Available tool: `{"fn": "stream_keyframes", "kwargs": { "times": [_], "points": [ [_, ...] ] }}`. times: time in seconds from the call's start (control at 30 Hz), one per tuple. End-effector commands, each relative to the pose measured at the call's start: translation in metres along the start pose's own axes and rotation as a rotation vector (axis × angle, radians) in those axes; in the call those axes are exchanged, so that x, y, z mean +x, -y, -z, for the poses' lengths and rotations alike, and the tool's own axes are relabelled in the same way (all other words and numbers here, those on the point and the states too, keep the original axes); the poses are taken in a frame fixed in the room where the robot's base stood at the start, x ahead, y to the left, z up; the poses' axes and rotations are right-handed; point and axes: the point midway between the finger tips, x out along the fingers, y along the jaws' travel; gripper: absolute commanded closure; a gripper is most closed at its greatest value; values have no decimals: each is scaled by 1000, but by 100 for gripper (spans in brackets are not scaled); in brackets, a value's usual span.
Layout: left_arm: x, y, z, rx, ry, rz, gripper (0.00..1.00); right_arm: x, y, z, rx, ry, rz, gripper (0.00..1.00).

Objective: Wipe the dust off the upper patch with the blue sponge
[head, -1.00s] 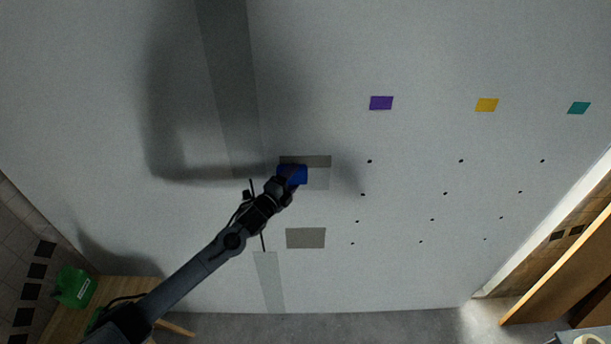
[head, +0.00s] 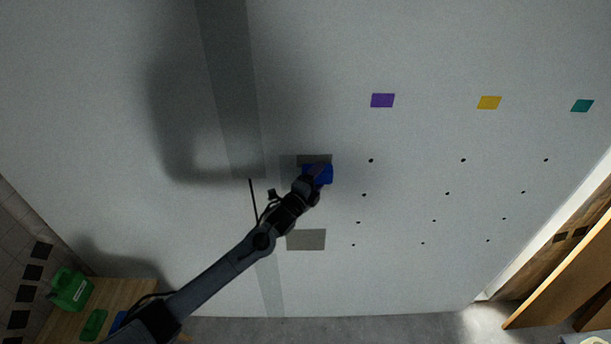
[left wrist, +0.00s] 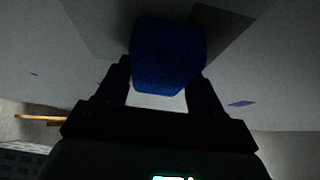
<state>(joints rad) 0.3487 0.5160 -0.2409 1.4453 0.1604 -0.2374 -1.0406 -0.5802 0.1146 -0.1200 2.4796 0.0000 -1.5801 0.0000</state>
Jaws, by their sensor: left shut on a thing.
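The blue sponge (head: 318,174) is held in my left gripper (head: 308,188), up against the pale wall panel at the upper patch. The upper patch (head: 309,159) shows as a dark grey strip along the sponge's top edge; the sponge and gripper hide part of the area below. In the left wrist view the sponge (left wrist: 168,57) sits between the two fingers, with a dark brownish patch (left wrist: 224,32) beside it on the right. Whether the sponge touches the wall is hard to tell. A lower grey patch (head: 306,240) lies uncovered below. My right gripper is out of view.
Purple (head: 382,100), yellow (head: 488,102) and teal (head: 582,105) squares and several dark dots are on the panel at right. A wooden table (head: 120,291) at lower left holds a green container (head: 71,289). A wooden board (head: 560,287) leans at lower right.

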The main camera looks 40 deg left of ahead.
Motion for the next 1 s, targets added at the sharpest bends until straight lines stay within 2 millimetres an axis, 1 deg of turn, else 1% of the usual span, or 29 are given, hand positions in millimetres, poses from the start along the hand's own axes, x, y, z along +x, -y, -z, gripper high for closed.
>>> {"fn": "stream_keyframes", "kwargs": {
  "times": [0.17, 0.5, 0.63, 0.8, 1.0],
  "points": [
    [6, 0, 8, -2, 2, 2, 64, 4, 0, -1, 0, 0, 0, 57],
    [26, 0, 42, -2, 2, 2, 64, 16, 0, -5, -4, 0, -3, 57],
    [32, 0, 52, -2, 2, 2, 64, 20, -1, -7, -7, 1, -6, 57],
    [36, 1, 58, 0, 2, 1, 64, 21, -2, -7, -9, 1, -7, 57],
    [36, 1, 58, 0, 2, 1, 64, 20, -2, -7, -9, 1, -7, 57]
  ]
}}
